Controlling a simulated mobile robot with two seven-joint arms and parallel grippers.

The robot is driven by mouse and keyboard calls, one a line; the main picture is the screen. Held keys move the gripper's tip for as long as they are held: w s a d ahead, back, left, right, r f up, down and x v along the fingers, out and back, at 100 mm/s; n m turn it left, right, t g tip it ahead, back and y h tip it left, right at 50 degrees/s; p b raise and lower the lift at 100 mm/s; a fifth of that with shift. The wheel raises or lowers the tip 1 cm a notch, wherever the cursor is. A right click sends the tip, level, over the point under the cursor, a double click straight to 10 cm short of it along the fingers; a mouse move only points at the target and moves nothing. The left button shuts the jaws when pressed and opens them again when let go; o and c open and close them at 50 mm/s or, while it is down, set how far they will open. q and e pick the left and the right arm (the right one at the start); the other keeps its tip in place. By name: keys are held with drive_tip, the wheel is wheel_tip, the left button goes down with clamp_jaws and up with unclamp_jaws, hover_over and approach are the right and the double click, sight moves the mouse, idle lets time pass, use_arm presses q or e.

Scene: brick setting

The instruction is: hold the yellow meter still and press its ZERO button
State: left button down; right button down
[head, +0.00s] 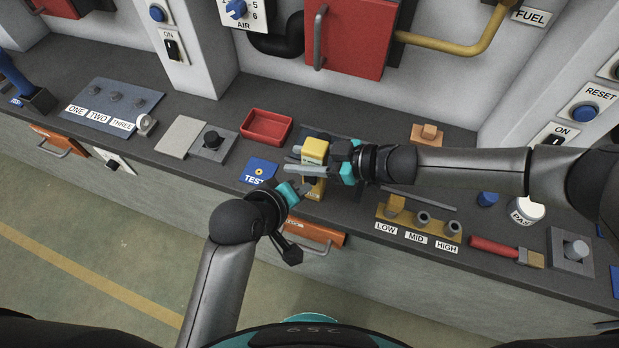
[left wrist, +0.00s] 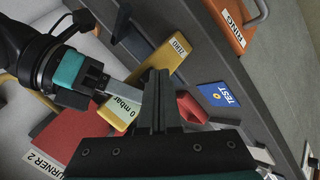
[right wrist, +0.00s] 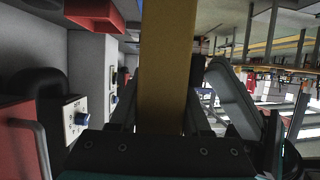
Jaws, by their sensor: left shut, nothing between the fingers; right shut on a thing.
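The yellow meter (head: 314,149) stands on the dark bench. My right gripper (head: 300,167) is shut on it from the right, and its yellow body (right wrist: 165,60) fills the space between the fingers in the right wrist view. In the left wrist view its display (left wrist: 122,109) reads 0 mbar. A yellow part with a ZERO label (left wrist: 180,46) lies beyond my left fingertips. My left gripper (head: 300,190) is shut and empty, low in front of the meter; its fingers (left wrist: 158,85) hide part of the meter. I cannot tell whether they touch it. I cannot make out the button itself.
A blue TEST plate (head: 260,171) lies left of the meter, and a red tray (head: 266,127) stands behind it. LOW, MID and HIGH posts (head: 423,219) and a red-handled brush (head: 494,247) are to the right. An orange drawer (head: 318,234) is below the bench edge.

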use_arm(q)
drive_tip(key=shift+s+a, duration=0.15)
drive_tip(key=shift+s, duration=0.35)
drive_tip(key=s, duration=0.1)
drive_tip(key=s+a, duration=0.1)
drive_tip(key=s, duration=0.2)
drive_tip(key=shift+s+a, duration=0.3)
drive_tip(key=shift+s, duration=0.05)
idle(0.5)
use_arm(e)
drive_tip(key=shift+c, duration=1.4)
unclamp_jaws()
